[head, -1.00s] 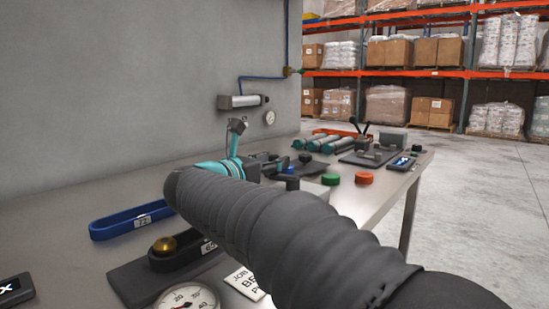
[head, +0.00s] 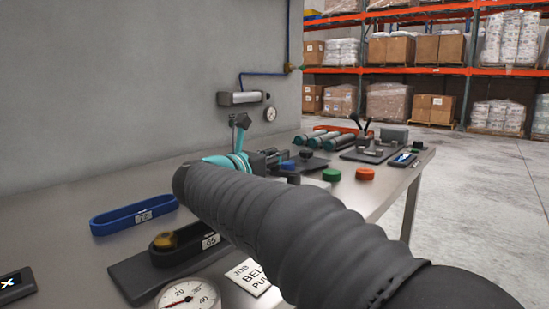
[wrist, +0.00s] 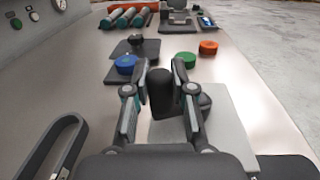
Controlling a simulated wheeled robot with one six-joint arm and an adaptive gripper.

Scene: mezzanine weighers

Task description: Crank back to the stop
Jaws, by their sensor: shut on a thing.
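The crank's dark upright grip (wrist: 165,92) stands between the fingers in the wrist view. My gripper (wrist: 160,72) is shut on it, one finger on each side. A dark block (wrist: 203,103) sits beside the grip on a light grey plate (wrist: 228,125). The crank's lower parts and its stop cannot be made out.
A blue cap (wrist: 126,64), a green cap (head: 331,175) and an orange cap (head: 365,174) lie beyond. Blue and black belts (head: 133,215) (head: 190,243) and a dial gauge (head: 190,297) lie on the near bench.

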